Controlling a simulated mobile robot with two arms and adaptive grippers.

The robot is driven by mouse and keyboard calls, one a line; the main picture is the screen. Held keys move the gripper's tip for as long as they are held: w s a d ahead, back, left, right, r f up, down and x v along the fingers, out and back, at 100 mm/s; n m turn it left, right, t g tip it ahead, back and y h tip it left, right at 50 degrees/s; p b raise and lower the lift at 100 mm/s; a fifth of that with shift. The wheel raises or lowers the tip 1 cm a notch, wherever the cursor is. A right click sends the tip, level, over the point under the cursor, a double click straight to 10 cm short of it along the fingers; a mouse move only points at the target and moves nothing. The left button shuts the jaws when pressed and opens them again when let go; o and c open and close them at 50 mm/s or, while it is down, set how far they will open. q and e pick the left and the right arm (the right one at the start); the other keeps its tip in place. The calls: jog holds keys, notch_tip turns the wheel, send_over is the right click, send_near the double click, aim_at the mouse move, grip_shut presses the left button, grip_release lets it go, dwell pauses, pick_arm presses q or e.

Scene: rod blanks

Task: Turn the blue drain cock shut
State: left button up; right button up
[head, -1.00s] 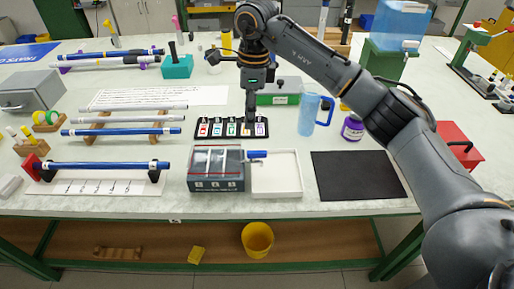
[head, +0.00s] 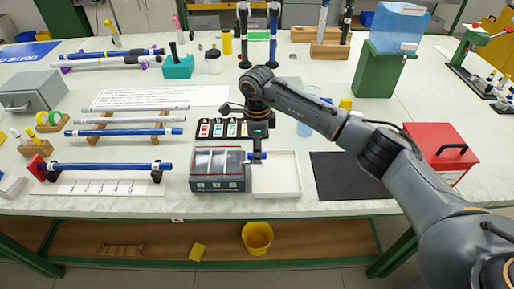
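The blue drain cock (head: 262,156) sticks out sideways from the right side of a grey box with a clear lid (head: 217,185), over the edge of a white tray. Its blue handle lies level, pointing right. My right gripper (head: 257,152) points down at the cock, with its fingers at the handle and hiding part of it. I cannot tell whether the fingers touch it or how far they are closed. My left gripper is not in view.
The white tray (head: 285,185) is right of the box, and a black mat (head: 345,185) lies further right. Behind my gripper is a row of labelled cards (head: 217,129). A yellow bucket (head: 257,236) stands below the bench. A red box (head: 452,150) is at the right.

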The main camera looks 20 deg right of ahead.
jog(key=shift+f, duration=0.15)
grip_shut()
